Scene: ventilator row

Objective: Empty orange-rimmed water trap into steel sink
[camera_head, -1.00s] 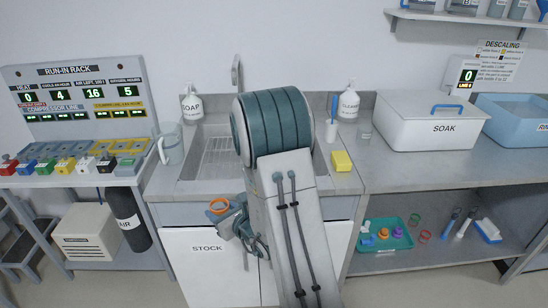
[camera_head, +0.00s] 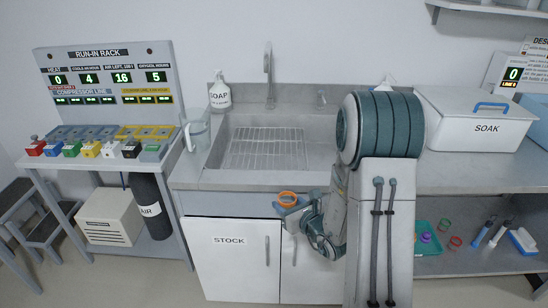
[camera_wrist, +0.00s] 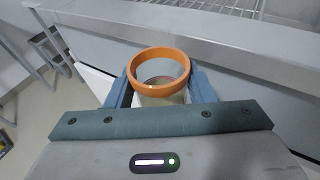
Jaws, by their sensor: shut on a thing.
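The orange-rimmed water trap (camera_head: 287,198) is in my gripper (camera_head: 284,206), in front of the sink's front edge and below the counter top. In the wrist view the trap's orange rim (camera_wrist: 159,70) faces the camera, with a clear cup below it. My gripper's blue fingers (camera_wrist: 160,92) are shut on it from both sides. What is in the cup cannot be made out. The steel sink (camera_head: 222,150) is behind and above the trap, with a wire rack (camera_head: 267,148) on its floor and a tap (camera_head: 268,75) at the back.
A clear jug (camera_head: 198,134) stands at the sink's left and a soap bottle (camera_head: 219,95) behind it. The run-in rack (camera_head: 110,68) is at the left. A white SOAK box (camera_head: 470,128) is at the right. The STOCK cupboard (camera_head: 229,262) is below the sink.

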